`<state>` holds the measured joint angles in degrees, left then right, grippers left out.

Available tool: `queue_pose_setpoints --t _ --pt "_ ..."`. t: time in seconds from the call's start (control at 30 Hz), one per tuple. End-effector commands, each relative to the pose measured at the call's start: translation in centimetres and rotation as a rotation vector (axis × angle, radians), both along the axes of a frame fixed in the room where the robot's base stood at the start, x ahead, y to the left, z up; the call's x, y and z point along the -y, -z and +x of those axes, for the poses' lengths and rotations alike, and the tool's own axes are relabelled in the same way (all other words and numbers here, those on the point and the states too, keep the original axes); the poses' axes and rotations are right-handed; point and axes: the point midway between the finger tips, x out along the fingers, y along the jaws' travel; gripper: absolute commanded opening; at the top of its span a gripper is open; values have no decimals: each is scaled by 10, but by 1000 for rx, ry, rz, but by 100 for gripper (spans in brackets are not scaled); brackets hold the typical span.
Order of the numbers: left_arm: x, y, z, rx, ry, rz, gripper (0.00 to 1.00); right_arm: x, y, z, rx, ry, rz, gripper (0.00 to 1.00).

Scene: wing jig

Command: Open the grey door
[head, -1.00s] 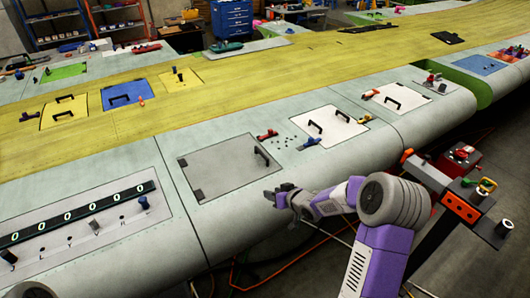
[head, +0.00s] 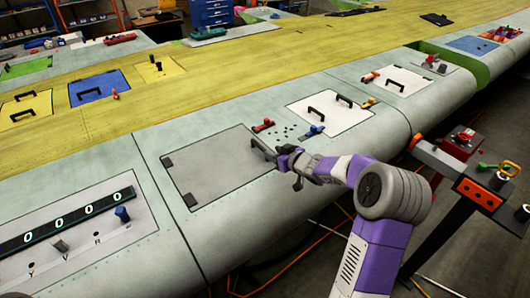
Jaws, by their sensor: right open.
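The grey door (head: 213,165) is a flat square panel in the wing's pale front surface, left of centre, and it lies shut. Two dark hinges show on its left edge. Its dark handle (head: 258,149) is near the right edge. My right gripper (head: 284,163) is at the handle's right end, open, with its fingers close to the handle. Whether they touch it or reach around it I cannot tell. My left gripper is not in view.
A white panel with two handles (head: 330,115) lies right of the grey door, with a red clamp (head: 263,126) and a blue clamp (head: 313,131) nearby. A numbered display (head: 68,222) is at left. A tool stand (head: 470,180) is at right.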

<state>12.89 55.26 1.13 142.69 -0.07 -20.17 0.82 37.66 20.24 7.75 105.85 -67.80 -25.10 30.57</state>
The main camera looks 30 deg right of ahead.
Motion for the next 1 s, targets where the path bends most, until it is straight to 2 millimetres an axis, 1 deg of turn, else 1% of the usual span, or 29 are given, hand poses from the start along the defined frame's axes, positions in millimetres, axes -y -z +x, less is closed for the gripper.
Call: queue_pose_setpoints --t 0.03,0.1,0.3,0.47,0.7,0.77,0.9,0.97,1.0 --pt "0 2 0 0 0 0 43 -2 5 9 0 -2 2 40" --pt "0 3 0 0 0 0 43 -3 9 20 0 -3 1 40" --pt "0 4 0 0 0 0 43 -5 19 45 0 -3 1 40" --pt "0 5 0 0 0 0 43 -5 22 53 -1 -1 1 40" --pt "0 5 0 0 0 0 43 -5 22 54 -1 -1 1 40" --pt "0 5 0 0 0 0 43 -5 22 53 -1 -1 0 33" --pt "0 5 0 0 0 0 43 -5 22 53 -1 -1 0 11" --pt "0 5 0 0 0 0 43 -5 22 53 -1 -1 0 2" --pt "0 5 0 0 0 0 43 -5 22 53 -1 -1 0 0"
